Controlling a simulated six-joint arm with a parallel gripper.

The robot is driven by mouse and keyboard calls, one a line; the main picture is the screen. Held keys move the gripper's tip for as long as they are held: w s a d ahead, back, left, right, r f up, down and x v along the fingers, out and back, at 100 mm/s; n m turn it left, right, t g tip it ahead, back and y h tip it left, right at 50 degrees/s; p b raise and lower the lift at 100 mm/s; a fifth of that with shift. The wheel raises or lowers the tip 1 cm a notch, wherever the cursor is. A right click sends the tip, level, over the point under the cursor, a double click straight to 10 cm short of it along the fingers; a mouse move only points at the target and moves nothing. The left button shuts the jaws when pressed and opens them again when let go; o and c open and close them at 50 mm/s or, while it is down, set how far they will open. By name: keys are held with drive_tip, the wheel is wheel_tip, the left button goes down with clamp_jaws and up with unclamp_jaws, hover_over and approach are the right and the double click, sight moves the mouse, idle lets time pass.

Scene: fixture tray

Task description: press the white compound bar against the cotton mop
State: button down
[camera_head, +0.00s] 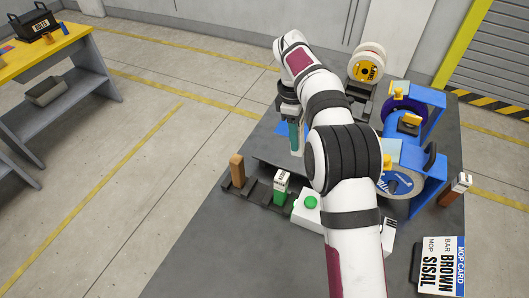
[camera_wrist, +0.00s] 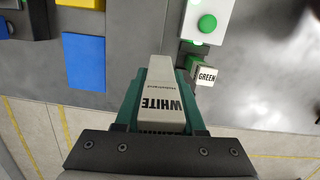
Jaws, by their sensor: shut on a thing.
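My gripper (camera_head: 295,132) is shut on the white compound bar (camera_wrist: 160,100), whose label reads WHITE in the wrist view. The teal fingers (camera_wrist: 160,125) lie on both sides of the bar. In the head view the bar's pale end (camera_head: 297,149) points down above the bench, left of the blue polishing machine (camera_head: 408,124). The machine carries a pale grey wheel (camera_head: 391,184) at the front and a purple-edged wheel (camera_head: 392,108) at the back. I cannot tell which is the cotton mop. My arm partly hides the machine, and the bar is apart from both wheels.
A brown bar (camera_head: 237,169) and a green bar (camera_head: 281,183) stand in holders beside a green-button box (camera_head: 306,212). A card (camera_head: 440,267) reads BAR BROWN, MOP SISAL. A yellow-centred reel (camera_head: 368,66) stands behind. The bench's front left (camera_head: 225,245) is clear.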

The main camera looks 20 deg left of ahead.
drive_tip(key=w+d+r+h, duration=0.1)
drive_tip(key=w+d+r, duration=0.15)
drive_tip(key=d, duration=0.35)
drive_tip(key=w+d+r, duration=0.2)
drive_tip(key=w+d, duration=0.2)
drive_tip(key=d, duration=0.1)
drive_tip(key=shift+m, duration=0.4)
drive_tip(key=x, duration=1)
drive_tip(key=shift+s+d, duration=0.3)
drive_tip(key=shift+d, duration=0.15)
drive_tip(key=shift+d, duration=1.45)
idle(1.0)
drive_tip(key=shift+a, duration=0.1)
drive_tip(key=shift+a, duration=1.7)
drive_tip(key=shift+a, duration=2)
